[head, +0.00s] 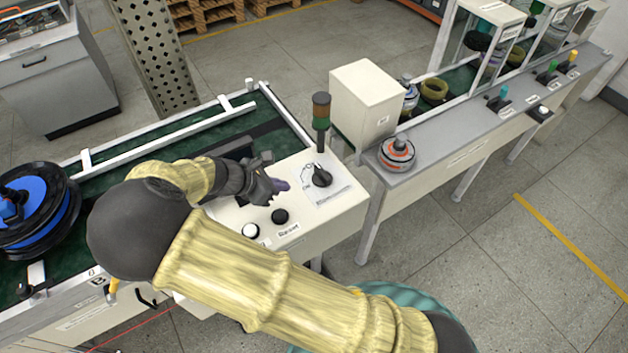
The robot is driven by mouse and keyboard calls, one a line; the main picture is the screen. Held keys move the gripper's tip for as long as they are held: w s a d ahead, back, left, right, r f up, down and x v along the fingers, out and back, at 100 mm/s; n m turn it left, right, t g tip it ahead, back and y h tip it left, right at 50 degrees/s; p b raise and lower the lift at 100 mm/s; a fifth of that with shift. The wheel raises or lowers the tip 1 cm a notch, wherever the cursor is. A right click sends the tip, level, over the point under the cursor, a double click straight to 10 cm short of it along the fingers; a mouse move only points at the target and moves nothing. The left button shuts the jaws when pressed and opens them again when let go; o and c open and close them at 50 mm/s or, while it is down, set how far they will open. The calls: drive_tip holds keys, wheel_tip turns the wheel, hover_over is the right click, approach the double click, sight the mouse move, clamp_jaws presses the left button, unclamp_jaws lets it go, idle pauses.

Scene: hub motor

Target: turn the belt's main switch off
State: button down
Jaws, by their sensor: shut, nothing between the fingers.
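The black rotary switch (322,177) sits on a white plate with printed marks, on top of the white control box (335,202) at the belt's end. Its knob has a raised grip; the small lettering is too small to read. My gripper (279,187) is shut and empty just left of the switch, over the box top. A gap shows between the fingertips and the knob in this view; their height above the box is hard to tell. My forearm and wrist hide part of the belt and box.
A white button (251,231) and a black button (280,216) sit in front of my gripper. A signal lamp (321,112) stands behind the switch. A blue-and-black reel (38,210) is on the green belt (120,160). An orange-and-grey round part (397,153) lies on the right bench.

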sight(322, 183)
drive_tip(key=p+x, duration=0.2)
drive_tip(key=x, duration=0.6)
drive_tip(key=shift+w+d, duration=0.3)
drive_tip(key=shift+d, duration=0.05)
drive_tip(key=w+d+p, duration=0.1)
drive_tip(key=w+d, duration=0.1)
drive_tip(key=d, duration=0.1)
drive_tip(key=shift+f+p, duration=0.1)
drive_tip(key=shift+p, duration=0.3)
drive_tip(key=shift+s, duration=0.15)
drive_tip(key=shift+a, duration=0.1)
